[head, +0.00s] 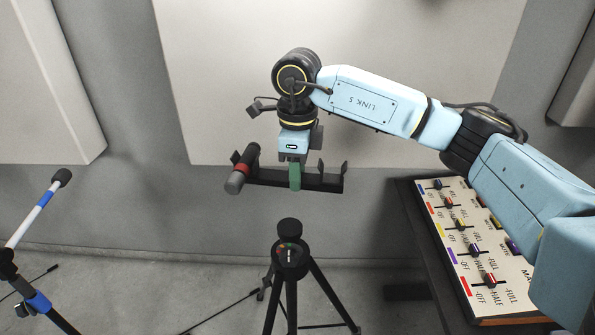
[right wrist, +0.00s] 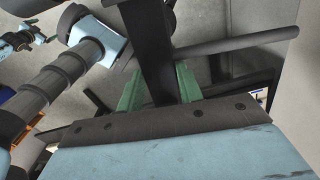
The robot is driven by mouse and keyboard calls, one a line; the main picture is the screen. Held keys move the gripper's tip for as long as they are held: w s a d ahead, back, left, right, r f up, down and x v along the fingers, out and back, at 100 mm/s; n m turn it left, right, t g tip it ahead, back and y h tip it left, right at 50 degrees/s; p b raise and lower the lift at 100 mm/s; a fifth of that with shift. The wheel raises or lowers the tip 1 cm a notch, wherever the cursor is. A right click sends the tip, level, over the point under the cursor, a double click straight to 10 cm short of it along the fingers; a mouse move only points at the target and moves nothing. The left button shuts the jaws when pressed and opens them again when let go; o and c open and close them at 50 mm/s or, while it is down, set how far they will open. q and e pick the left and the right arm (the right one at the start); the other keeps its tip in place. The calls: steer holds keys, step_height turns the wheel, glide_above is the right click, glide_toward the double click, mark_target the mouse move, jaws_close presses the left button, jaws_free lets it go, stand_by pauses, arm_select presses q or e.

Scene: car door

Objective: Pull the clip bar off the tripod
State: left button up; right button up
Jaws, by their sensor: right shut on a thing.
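The clip bar (head: 322,182) is a dark bar with upright clips and a dark cylinder with a red band at its left end. My right gripper (head: 295,178), with green fingers, is shut on the bar near its middle. The bar is roughly level. In the right wrist view the dark bar (right wrist: 150,50) passes between the green fingers (right wrist: 160,92). The black tripod (head: 290,258) stands below, its head (head: 288,226) bare. A visible gap separates bar and tripod head. My left gripper is out of view.
A slider panel (head: 480,250) with coloured knobs sits on a dark stand at the right. A microphone on a blue and white stand (head: 42,208) leans in at the left. Cables lie on the floor. Pale panels stand at the back wall.

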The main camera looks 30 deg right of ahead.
steer(key=shift+r+p, duration=1.2)
steer(key=shift+r, duration=0.85)
